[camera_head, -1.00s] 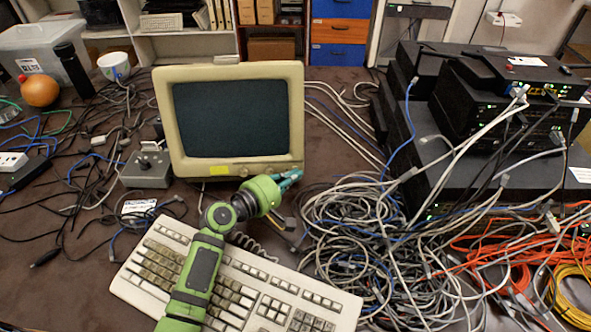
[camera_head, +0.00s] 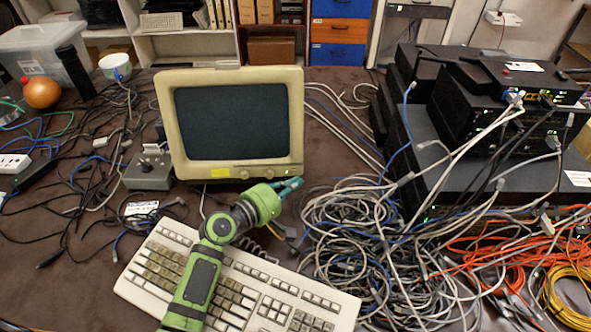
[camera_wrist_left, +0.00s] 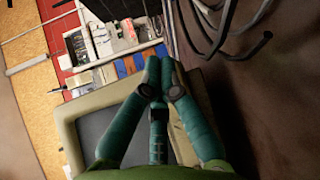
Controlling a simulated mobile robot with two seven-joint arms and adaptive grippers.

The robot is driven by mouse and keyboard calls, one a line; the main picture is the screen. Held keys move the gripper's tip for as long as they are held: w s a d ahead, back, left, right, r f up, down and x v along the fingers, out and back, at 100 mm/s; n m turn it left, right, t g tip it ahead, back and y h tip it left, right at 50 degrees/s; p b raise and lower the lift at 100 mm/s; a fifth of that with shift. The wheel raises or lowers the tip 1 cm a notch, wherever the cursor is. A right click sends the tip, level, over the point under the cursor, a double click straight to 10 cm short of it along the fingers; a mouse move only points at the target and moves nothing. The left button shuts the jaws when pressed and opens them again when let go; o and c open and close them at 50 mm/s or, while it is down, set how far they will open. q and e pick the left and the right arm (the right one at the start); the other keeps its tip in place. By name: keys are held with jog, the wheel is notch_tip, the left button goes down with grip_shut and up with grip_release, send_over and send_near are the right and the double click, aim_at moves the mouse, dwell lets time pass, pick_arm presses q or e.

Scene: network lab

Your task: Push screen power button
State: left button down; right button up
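The beige screen (camera_head: 228,72) stands upright at the back middle of the table, its dark glass facing me. I cannot tell which control is the power button. My left gripper (camera_head: 300,182) is in front of and just below the screen's lower right corner, pointing right. In the left wrist view its teal fingers (camera_wrist_left: 159,80) meet at the tips, shut with nothing visible between them. The screen's bezel (camera_wrist_left: 72,108) shows behind them. Contact with the screen cannot be told. My right gripper is not in view.
A beige keyboard (camera_head: 270,290) lies under my left arm. A tangle of grey cables (camera_head: 350,235) lies right of the gripper, beside stacked black network devices (camera_head: 490,185). A grey switch box (camera_head: 148,172) stands left of the screen.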

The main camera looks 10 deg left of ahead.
pick_arm(q)
jog(key=s, duration=0.1)
jog(key=s+r+p, duration=0.1)
jog(key=s+d+p, duration=0.1)
jog(key=shift+s+r, duration=0.2)
jog(key=shift+s+d+r, duration=0.1)
jog(key=shift+s, duration=0.45)
